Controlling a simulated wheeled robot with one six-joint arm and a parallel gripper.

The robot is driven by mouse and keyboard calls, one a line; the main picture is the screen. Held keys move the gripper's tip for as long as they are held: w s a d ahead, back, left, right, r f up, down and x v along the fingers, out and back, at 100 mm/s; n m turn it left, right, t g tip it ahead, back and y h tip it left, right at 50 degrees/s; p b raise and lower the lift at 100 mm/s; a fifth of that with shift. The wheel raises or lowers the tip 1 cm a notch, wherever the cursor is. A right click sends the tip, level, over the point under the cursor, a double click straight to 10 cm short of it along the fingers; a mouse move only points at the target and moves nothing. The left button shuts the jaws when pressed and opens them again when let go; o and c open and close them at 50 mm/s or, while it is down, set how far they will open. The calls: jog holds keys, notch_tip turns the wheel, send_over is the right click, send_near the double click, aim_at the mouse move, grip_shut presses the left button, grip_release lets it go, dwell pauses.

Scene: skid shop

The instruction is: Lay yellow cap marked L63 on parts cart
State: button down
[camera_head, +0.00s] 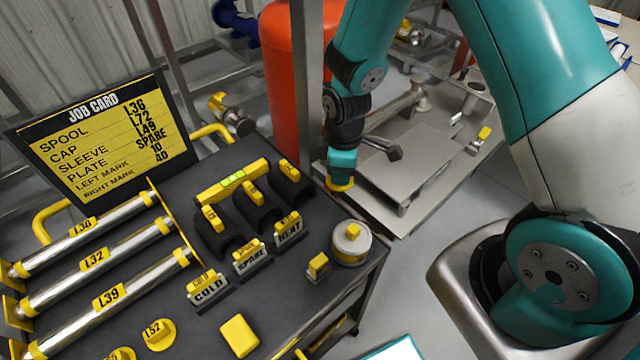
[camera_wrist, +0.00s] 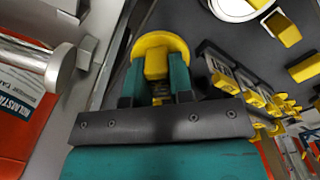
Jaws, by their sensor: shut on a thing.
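My gripper (camera_head: 342,178) is shut on a yellow cap (camera_head: 341,186), a round disc with a square grip block. The cap also shows in the wrist view (camera_wrist: 160,44), with the teal fingers on both sides of its block; no mark on it can be read. The dark-topped cart (camera_head: 180,290), seemingly the parts cart, fills the left of the head view. My gripper hangs near its right back edge; whether it is over the top is hard to tell.
On the cart stand a job card (camera_head: 105,140), several spools, black sleeves, COLD, SPARE and HEAT plates (camera_head: 250,262), a round tin (camera_head: 351,243) and a cap marked L52 (camera_head: 158,334). A grey skid (camera_head: 400,170) and a red tank (camera_head: 292,70) lie behind.

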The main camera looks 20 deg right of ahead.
jog(key=a+f+n, duration=0.2)
jog(key=a+n, duration=0.2)
jog(key=n, duration=0.4)
jog(key=n+b, duration=0.2)
jog(key=b, duration=0.2)
send_over(323, 217)
jog(key=shift+a+f, duration=0.1)
jog(key=shift+f, duration=2.3)
jog(key=shift+f+b, duration=0.9)
jog(key=shift+f, duration=0.25)
jog(key=shift+f+b, duration=0.5)
jog(key=shift+f, duration=0.15)
jog(key=shift+f, duration=0.3)
